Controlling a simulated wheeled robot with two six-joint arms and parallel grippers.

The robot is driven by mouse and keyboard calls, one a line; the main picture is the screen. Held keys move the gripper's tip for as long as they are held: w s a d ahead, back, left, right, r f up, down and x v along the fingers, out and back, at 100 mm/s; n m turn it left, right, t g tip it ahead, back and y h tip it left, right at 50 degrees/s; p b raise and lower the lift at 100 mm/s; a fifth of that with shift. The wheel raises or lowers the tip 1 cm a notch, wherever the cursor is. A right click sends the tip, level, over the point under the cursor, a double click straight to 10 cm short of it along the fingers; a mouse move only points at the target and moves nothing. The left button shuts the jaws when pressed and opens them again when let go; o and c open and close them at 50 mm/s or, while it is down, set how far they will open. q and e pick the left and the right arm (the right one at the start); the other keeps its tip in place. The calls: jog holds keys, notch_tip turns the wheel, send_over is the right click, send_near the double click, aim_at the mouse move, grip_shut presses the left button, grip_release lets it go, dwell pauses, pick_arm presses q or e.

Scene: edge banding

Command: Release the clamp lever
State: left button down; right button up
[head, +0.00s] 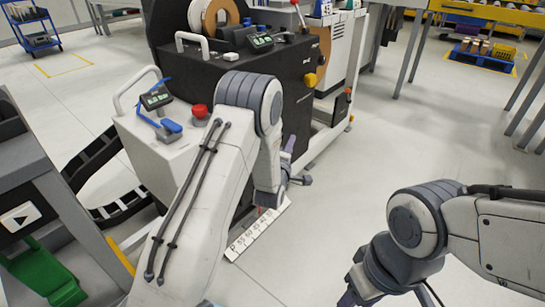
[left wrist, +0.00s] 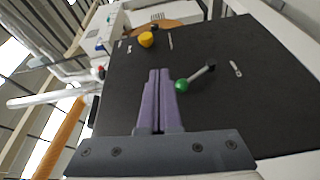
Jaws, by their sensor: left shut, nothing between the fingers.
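The clamp lever (left wrist: 196,77) shows in the left wrist view as a short metal rod with a green ball at one end and a dark end at the other. It is on the machine's black panel (left wrist: 240,110). My left gripper (left wrist: 157,75) is shut and empty, its purple fingers together, with the green ball just to the right of them in the picture. I cannot tell whether they touch. In the head view, my left gripper (head: 288,150) is beside the machine, and I cannot make out the lever there. My right gripper (head: 348,296) is partly cut off at the bottom edge.
The black and white edge banding machine (head: 285,90) fills the upper middle. A yellow knob (left wrist: 146,39) sticks out from its panel. A white box with a red button (head: 199,111) stands left of my left arm. The floor to the right is open.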

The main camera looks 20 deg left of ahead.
pick_arm(q)
jog(key=s+a+f+n+t+y+b, duration=0.2)
jog(key=a+f+n+t+y+b, duration=0.1)
jog(key=a+f+n+b, duration=0.2)
notch_tip(320, 180, down, 4)
jog(key=a, duration=0.2)
jog(key=shift+s+a+f+b, duration=0.25)
jog(key=shift+s+a+b, duration=0.05)
jog(key=shift+s+b, duration=0.1)
pick_arm(e)
notch_tip(320, 180, down, 8)
jog(key=shift+f, duration=0.2)
pick_arm(q)
jog(key=shift+t, duration=0.3)
jog(key=b+x, duration=0.6)
jog(key=x, duration=0.8)
pick_arm(e)
notch_tip(320, 180, down, 6)
jog(key=shift+f, duration=0.15)
pick_arm(q)
jog(key=shift+w, duration=0.1)
